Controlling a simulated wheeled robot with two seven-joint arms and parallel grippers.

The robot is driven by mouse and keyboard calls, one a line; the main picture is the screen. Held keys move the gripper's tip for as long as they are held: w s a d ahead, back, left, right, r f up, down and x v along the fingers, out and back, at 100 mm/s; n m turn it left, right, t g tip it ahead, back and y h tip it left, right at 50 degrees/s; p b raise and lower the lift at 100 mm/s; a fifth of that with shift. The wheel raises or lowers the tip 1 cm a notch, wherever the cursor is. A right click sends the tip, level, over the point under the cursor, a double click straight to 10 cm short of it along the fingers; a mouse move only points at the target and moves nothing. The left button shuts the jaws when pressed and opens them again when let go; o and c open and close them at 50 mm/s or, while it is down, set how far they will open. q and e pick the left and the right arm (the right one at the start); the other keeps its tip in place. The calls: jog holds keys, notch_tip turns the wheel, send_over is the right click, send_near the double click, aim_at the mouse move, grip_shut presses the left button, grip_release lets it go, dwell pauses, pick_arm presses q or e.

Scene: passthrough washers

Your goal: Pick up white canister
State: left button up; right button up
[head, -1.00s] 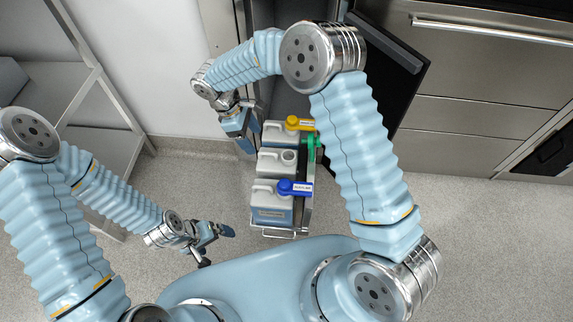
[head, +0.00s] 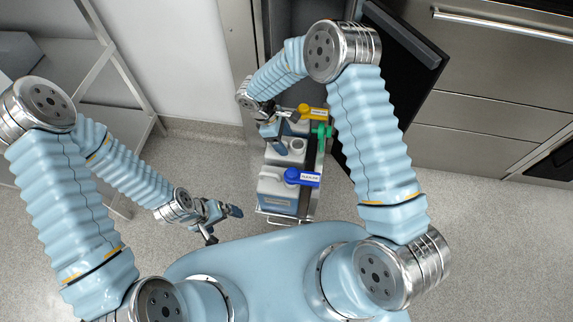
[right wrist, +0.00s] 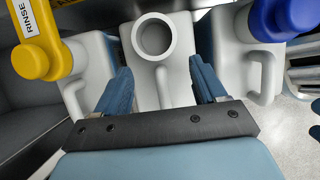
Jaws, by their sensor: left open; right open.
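Three pale canisters stand in a row in a narrow metal pull-out rack. The middle white canister (head: 288,155) has a bare round white neck; it also shows in the right wrist view (right wrist: 156,52). My right gripper (head: 277,132) is over the rack by this middle canister. In the right wrist view its two blue fingers (right wrist: 160,85) are open, one on each side of the canister's handle area. Whether they touch it I cannot tell. My left gripper (head: 225,212) is open and empty, left of the rack over the floor.
The canister with the yellow cap (head: 312,113) is behind, and the one with the blue cap (head: 301,177) is in front, both close to the middle one. A green part (head: 322,131) is at the rack's right. An open dark door (head: 400,60) stands behind right.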

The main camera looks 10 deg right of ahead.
jog(key=shift+d+f, duration=0.15)
jog(key=shift+f, duration=0.25)
jog(key=shift+r, duration=0.1)
grip_shut()
